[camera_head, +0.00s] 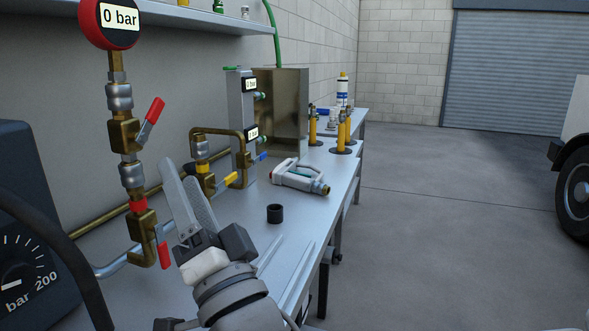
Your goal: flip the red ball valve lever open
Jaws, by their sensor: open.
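Two red levers sit on the vertical brass pipe assembly at left. The upper red lever (151,112) tilts up and to the right from its brass valve body (124,136). The lower red lever (163,254) hangs downward beside a lower brass valve (143,240) with a red band above it. I cannot tell which lever is the one meant. My gripper (179,168) points upward just right of the pipe, open and empty. Its fingertips are below and right of the upper lever and appear apart from both levers. Depth between them is unclear.
A round red gauge (117,18) above the pipe reads 0 bar. A dark gauge box (25,225) stands at left. A black ring (275,213) and a grey-white tool (300,178) lie on the bench.

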